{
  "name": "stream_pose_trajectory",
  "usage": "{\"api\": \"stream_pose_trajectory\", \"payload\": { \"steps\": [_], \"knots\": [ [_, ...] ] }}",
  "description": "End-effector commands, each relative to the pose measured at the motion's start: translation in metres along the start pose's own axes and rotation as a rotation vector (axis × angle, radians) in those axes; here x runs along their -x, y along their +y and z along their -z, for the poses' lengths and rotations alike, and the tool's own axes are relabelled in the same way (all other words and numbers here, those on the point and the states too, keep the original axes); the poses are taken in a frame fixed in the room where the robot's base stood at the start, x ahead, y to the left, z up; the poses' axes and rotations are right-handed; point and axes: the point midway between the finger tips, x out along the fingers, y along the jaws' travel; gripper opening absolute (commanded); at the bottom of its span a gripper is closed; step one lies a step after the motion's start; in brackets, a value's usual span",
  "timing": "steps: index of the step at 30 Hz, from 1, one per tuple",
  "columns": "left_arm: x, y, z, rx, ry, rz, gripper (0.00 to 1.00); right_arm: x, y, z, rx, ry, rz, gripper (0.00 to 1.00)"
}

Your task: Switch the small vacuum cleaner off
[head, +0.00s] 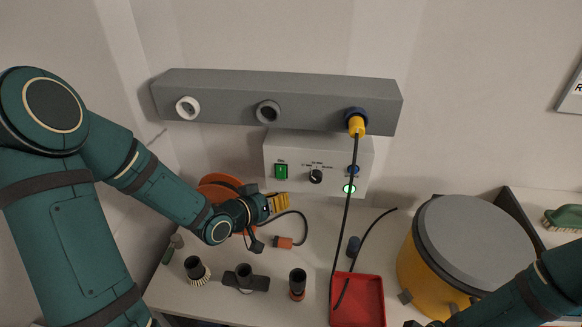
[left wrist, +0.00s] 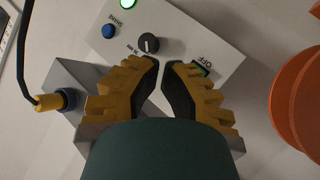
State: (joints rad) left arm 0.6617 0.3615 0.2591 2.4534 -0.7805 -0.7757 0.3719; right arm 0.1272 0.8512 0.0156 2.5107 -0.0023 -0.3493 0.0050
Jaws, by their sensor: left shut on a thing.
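A yellow drum with a grey lid (head: 462,235), which looks like the small vacuum cleaner, stands at the right of the bench. A pale control box (head: 322,150) on the wall has a green switch (head: 281,171), a black knob (head: 316,176), a blue button (head: 353,170) and a lit green lamp (head: 349,188). My right gripper is mostly cut off at the bottom.
A yellow plug (head: 356,125) sits in the grey socket rail (head: 220,97), its black cable hanging to the red tray (head: 370,297). Several dark-topped nozzles (head: 297,282) stand at the front. An orange disc (head: 218,184) is behind my left wrist; an orange connector (head: 283,242) lies nearby.

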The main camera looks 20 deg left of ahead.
Motion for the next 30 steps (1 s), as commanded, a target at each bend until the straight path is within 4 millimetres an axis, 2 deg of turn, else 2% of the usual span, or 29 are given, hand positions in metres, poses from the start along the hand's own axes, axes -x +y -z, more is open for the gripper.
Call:
{"api": "stream_pose_trajectory", "payload": {
  "steps": [14, 30],
  "knots": [
    [-0.004, -0.002, 0.002, 0.000, 0.001, -0.001, 0.00, 0.000, 0.000, 0.000, 0.000, 0.000, 0.000, 0.56],
    [-0.055, -0.029, 0.030, 0.000, 0.001, -0.001, 0.00, -0.001, 0.000, 0.000, 0.000, 0.000, 0.000, 0.56]
  ]
}}
